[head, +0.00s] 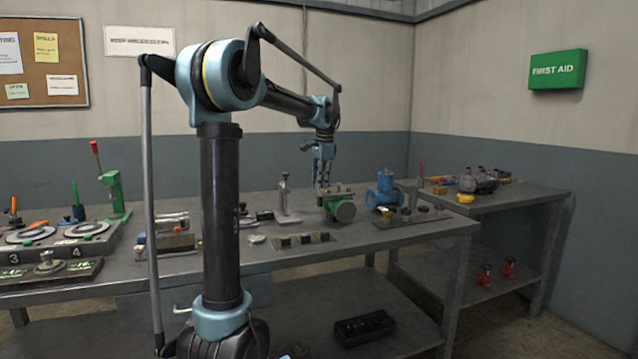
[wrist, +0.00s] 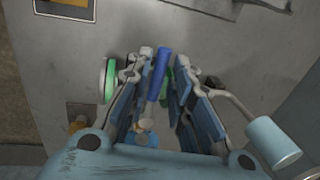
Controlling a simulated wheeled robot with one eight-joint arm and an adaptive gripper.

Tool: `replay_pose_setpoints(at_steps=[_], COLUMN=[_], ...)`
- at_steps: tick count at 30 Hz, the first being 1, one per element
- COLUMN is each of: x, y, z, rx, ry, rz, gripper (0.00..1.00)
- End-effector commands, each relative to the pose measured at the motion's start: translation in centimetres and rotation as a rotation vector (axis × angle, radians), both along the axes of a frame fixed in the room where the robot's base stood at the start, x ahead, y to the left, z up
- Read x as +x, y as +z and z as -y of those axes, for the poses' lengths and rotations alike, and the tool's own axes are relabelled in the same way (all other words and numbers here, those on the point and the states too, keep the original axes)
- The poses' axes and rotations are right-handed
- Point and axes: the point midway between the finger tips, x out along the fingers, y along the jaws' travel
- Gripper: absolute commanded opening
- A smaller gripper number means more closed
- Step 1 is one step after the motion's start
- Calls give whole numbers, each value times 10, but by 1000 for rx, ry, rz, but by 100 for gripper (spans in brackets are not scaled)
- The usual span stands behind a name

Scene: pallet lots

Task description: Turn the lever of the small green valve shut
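The small green valve (head: 334,201) sits on the long workbench, with a grey round flange facing my head camera. My gripper (head: 322,186) points down right above it. In the wrist view, a blue lever (wrist: 158,74) lies between the two fingers of my gripper (wrist: 164,58), with a narrow gap on each side near the tips. The gripper looks open around the lever. A green-rimmed flange (wrist: 110,80) shows left of the fingers, and a bit of green shows behind the right finger. The fingers hide most of the valve body.
A larger blue valve (head: 383,192) stands close to the right of the green one. A metal stand (head: 284,200) is to the left, and a low block strip (head: 303,240) lies in front. A side table (head: 510,197) with mixed items stands at the right.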

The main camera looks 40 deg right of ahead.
Motion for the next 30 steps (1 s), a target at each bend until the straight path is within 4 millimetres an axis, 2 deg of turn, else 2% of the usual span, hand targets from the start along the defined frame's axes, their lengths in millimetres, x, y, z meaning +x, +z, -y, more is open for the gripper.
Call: replay_pose_setpoints(at_steps=[10,14,17,30], x=[-2,-3,-5,-20], y=[0,7,19,97], z=[0,0,-1,-4], rx=[1,1,1,0], ry=[-2,-2,-2,-4], rz=[-2,-2,-2,-2], gripper=[32,32,32,32])
